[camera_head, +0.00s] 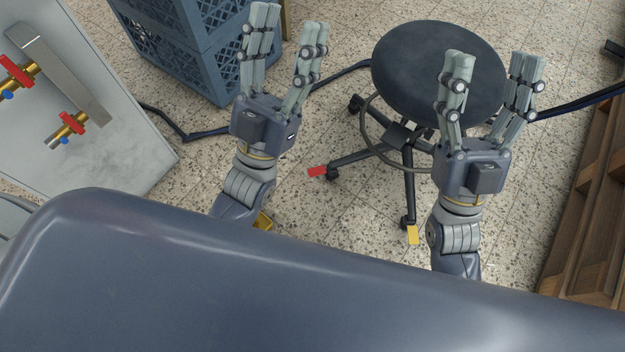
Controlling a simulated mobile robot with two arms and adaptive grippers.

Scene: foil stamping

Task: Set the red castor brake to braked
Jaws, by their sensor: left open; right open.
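The red castor brake (317,171) is a small flat red tab at the castor on the left leg of a dark round stool (420,62). A yellow brake tab (413,235) sits at the castor on the stool's front leg. My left gripper (289,35) is open and empty, above and left of the red tab, apart from it. My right gripper (492,72) is open and empty, in front of the stool's right side and hiding part of it. Whether the red tab is pressed down or raised is too small to tell.
Stacked blue crates (185,50) stand at the back left. A grey panel (125,150) with brass valves and red handles is at the left. A wooden pallet-like structure (590,215) is at the right. A dark cable (185,136) lies behind my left gripper. Speckled floor (330,225) is clear in front of the red tab.

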